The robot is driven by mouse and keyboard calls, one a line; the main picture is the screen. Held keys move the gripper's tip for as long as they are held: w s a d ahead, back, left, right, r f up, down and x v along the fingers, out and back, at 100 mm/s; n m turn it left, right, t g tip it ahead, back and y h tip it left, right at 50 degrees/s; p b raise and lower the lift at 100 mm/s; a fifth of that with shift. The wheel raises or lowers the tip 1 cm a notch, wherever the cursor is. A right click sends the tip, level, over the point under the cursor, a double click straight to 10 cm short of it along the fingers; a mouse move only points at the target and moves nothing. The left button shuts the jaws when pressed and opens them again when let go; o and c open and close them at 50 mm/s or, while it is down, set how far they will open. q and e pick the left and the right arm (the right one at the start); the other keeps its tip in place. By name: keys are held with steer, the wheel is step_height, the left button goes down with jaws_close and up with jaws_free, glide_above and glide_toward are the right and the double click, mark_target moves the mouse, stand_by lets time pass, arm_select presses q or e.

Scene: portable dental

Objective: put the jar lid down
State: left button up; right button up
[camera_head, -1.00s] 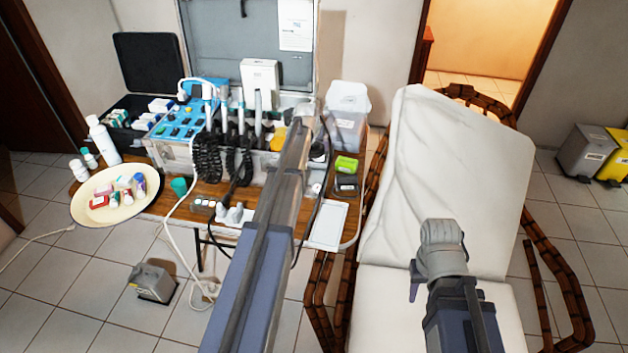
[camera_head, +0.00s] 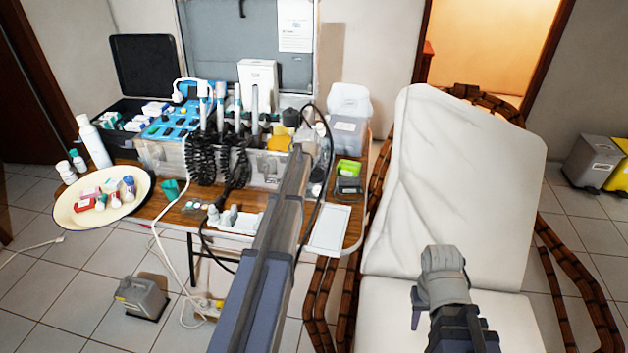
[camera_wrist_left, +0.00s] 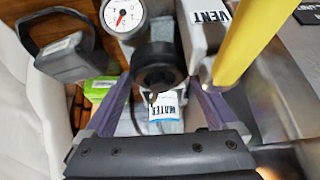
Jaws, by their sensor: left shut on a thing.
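In the left wrist view a dark round jar lid (camera_wrist_left: 158,66) sits between the purple fingers of my left gripper (camera_wrist_left: 160,82), which is shut on it. Just below the lid in that view is a white container labelled WATER (camera_wrist_left: 165,112); whether they touch cannot be told. In the head view my left arm reaches to the right part of the wooden table (camera_head: 180,215), and the lid is hidden there. My right arm's end (camera_head: 442,275) is over the white chair seat; its fingers are not clear.
In the wrist view a gauge (camera_wrist_left: 124,16), a VENT block (camera_wrist_left: 207,22), a yellow bar (camera_wrist_left: 248,38) and a grey handled box (camera_wrist_left: 70,58) crowd the lid. In the head view a plate of small items (camera_head: 72,217) is at left and a white tray (camera_head: 328,232) at the table's front right.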

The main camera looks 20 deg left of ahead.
arm_select(q)
steer(key=shift+f, duration=0.8)
arm_select(e)
steer(key=shift+f, duration=0.75)
arm_select(q)
steer(key=shift+f+b, duration=0.15)
steer(key=shift+b, duration=0.25)
steer(key=o, duration=1)
arm_select(e)
steer(key=shift+f, duration=0.15)
arm_select(q)
steer(key=shift+r, duration=0.25)
steer(key=p+v, duration=1)
steer(key=v, duration=0.2)
steer(key=shift+p, duration=0.4)
arm_select(e)
step_height(320, 180, up, 11)
steer(key=shift+f, duration=0.15)
